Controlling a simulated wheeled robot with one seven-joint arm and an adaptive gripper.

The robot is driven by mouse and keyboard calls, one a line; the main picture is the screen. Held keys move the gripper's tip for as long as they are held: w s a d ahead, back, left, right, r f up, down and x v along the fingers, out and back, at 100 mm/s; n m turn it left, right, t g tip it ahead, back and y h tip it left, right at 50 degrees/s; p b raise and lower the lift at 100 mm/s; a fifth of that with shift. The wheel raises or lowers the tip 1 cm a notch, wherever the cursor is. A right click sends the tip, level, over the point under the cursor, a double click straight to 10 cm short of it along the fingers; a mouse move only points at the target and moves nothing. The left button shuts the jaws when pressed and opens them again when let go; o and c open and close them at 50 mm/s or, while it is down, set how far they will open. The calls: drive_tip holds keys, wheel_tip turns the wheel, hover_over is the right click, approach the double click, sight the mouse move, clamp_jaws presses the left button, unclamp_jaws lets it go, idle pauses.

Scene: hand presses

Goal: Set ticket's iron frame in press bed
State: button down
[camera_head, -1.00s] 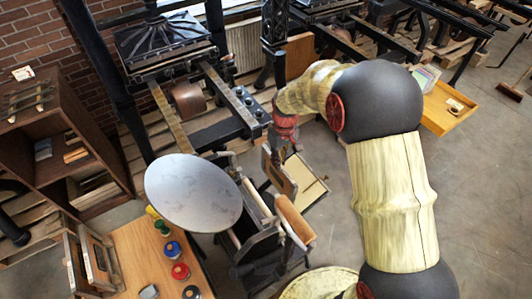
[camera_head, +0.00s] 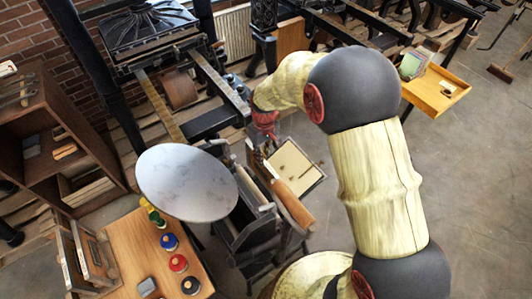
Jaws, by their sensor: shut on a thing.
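My arm reaches across from the right, and my gripper (camera_head: 262,140) is just behind the small press with the round pale disc (camera_head: 188,182). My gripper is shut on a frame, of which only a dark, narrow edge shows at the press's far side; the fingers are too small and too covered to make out. The press bed lies down inside the black press body (camera_head: 245,222), largely hidden by the disc and rollers. I cannot tell whether the frame touches the bed. A ticket cannot be made out.
Upright frames (camera_head: 88,255) stand on the wooden table (camera_head: 135,240) at lower left, beside several ink pots. A cream board (camera_head: 292,165) sits just right of my gripper. A brown roller (camera_head: 293,205) is close by. A larger press (camera_head: 165,50) stands behind. Open floor lies at right.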

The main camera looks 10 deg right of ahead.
drive_tip(key=s+a+f+b, duration=0.1)
drive_tip(key=s+a+f, duration=0.1)
drive_tip(key=a, duration=0.4)
drive_tip(key=shift+s+f, duration=0.2)
drive_tip(key=shift+f, duration=0.25)
idle(0.4)
drive_tip(key=shift+s+a, duration=0.2)
idle(0.8)
drive_tip(key=shift+f+b, duration=0.7)
drive_tip(key=shift+f, duration=0.9)
idle(1.9)
drive_tip(key=c, duration=1.8)
unclamp_jaws()
drive_tip(key=shift+o, duration=0.6)
drive_tip(key=shift+s, duration=0.1)
drive_tip(key=shift+r, duration=0.2)
